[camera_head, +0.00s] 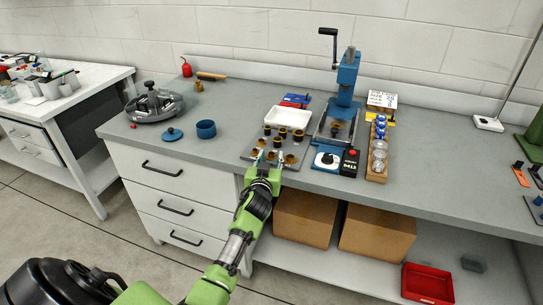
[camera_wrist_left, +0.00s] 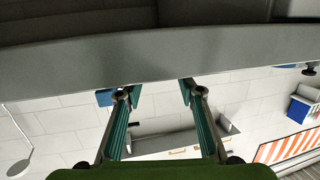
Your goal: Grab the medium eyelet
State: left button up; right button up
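A grey fixture plate (camera_head: 246,156) on the bench holds several small dark and orange-brown eyelets. Some stand taller at the back, such as one eyelet (camera_head: 298,135); others sit low at the front, such as another eyelet (camera_head: 290,159). I cannot tell for sure which is the medium one. My left gripper (camera_head: 267,158) is at the front edge of the plate, its fingertips close to the front row and partly covering it. In the left wrist view the gripper (camera_wrist_left: 154,92) has its fingers apart with no eyelet between them. My right gripper is out of view.
A blue press (camera_head: 347,78) stands behind right of the plate, a white tray (camera_head: 292,115) behind it. A wooden rack (camera_head: 377,165) with jars and a black-and-red box (camera_head: 349,163) are right. A blue cup (camera_head: 206,129) is left, with clear bench between.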

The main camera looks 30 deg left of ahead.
pick_arm(q)
jog(key=shift+w+a, duration=0.1)
jog(key=shift+w, duration=0.1)
jog(key=c, duration=0.8)
jog(key=shift+o, duration=0.2)
